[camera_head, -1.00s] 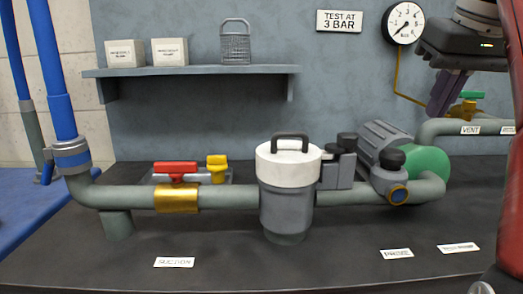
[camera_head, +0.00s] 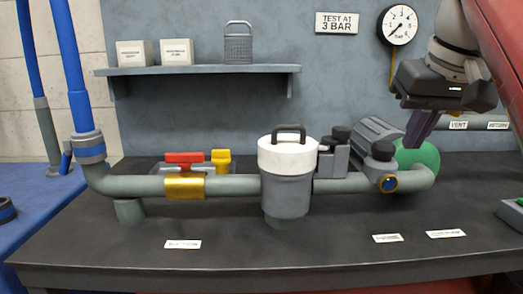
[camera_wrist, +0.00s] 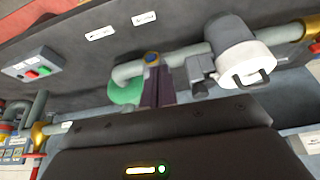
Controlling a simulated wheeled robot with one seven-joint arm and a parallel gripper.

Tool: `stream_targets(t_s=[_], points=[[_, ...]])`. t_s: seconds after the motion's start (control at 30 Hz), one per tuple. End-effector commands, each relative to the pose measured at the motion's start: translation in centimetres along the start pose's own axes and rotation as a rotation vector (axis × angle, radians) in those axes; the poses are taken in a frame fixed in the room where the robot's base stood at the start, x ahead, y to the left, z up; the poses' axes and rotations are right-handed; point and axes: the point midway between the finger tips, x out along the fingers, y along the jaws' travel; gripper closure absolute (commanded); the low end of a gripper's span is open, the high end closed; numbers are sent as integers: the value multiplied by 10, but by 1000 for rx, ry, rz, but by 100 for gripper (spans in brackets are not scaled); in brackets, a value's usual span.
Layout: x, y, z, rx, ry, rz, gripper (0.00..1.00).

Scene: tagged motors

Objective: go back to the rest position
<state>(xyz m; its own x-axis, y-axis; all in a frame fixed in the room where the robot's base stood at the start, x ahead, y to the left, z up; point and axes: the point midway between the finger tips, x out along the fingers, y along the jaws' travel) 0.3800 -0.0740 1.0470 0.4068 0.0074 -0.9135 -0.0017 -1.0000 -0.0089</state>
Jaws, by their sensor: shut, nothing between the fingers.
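My gripper (camera_head: 413,143) is at the right in the head view, in front of the back wall, its purple fingers pointing down. The fingers are shut and empty. In the picture they overlap the green end of the grey motor (camera_head: 416,157); I cannot tell the gap. In the wrist view the shut fingers (camera_wrist: 154,80) point toward the pipe and the green motor end (camera_wrist: 125,92). The arm reaches in from the upper right.
A pipe with a red-handled valve (camera_head: 184,158), a white-lidded strainer (camera_head: 287,178) and the motor stand on the dark bench (camera_head: 300,252). A shelf (camera_head: 200,71) and gauge (camera_head: 398,25) are on the wall. A control box (camera_wrist: 33,65) shows in the wrist view.

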Motion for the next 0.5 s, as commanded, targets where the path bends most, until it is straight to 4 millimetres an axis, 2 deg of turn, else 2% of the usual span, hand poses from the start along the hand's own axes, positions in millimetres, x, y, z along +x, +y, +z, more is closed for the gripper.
stream_targets(t_s=[0.17, 0.27, 0.37, 0.5], points=[[37, -19, 26, 10, 8, 4, 100], [69, -32, 51, 17, 19, 9, 100], [104, -43, 81, 19, 29, 12, 100], [157, -56, 131, 16, 44, 15, 100]])
